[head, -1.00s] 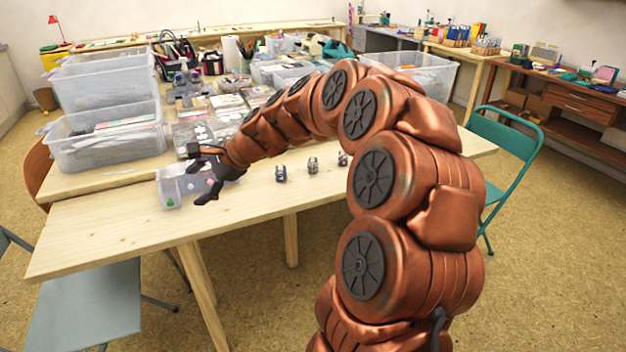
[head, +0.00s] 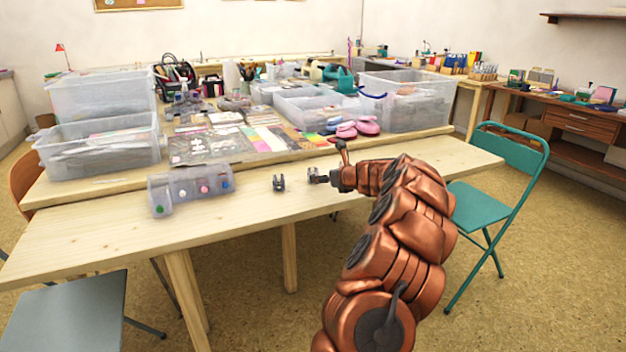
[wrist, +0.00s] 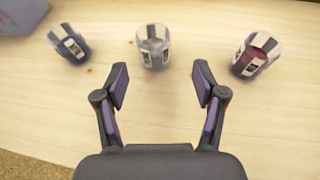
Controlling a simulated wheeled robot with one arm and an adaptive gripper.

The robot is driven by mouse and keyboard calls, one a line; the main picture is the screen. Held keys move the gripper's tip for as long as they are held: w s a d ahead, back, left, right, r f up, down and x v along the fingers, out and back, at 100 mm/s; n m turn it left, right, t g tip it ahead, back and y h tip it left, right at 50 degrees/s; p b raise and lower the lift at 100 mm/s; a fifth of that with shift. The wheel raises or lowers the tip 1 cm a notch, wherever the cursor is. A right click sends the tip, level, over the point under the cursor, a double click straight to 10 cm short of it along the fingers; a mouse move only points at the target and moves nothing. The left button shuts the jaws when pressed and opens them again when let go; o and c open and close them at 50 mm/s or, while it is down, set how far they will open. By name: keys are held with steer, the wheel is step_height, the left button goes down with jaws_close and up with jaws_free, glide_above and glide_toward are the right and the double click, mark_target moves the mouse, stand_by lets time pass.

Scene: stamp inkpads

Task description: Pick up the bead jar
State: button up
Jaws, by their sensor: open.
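Three small similar jars with pale and dark striped sides stand on the wooden table. In the wrist view, a jar with dark blue contents (wrist: 70,44) is at left, a greyish clear jar (wrist: 153,46) is in the middle, and a jar with maroon contents (wrist: 256,54) is at right. I cannot tell which is the bead jar. My gripper (wrist: 160,85) is open and empty, its fingers pointing toward the middle jar, apart from it. In the head view, one jar (head: 279,184) and another jar (head: 317,176) show left of my gripper (head: 340,178); the third is hidden.
A clear divided box (head: 190,188) with coloured pieces stands left of the jars. Large plastic bins (head: 105,145) and craft supplies fill the raised back table. Pink shoes (head: 358,127) lie behind my gripper. A teal chair (head: 495,200) stands at right. The table front is clear.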

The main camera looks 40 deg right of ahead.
mark_target(316, 185)
steer(key=shift+w+d+f, duration=0.1)
steer(key=shift+w+f, duration=0.1)
steer(key=shift+w, duration=0.35)
steer(key=x, duration=0.1)
steer(key=b+x, duration=0.1)
steer(key=x, duration=0.1)
steer(key=shift+w+a+f+b, duration=0.15)
steer(key=shift+a+f+b, duration=0.05)
steer(key=shift+a+b, duration=0.15)
steer(key=shift+x, duration=0.9)
steer(key=shift+w+r, duration=0.1)
steer(key=shift+r, duration=0.1)
steer(key=shift+c, duration=0.3)
steer(key=c, duration=1.2)
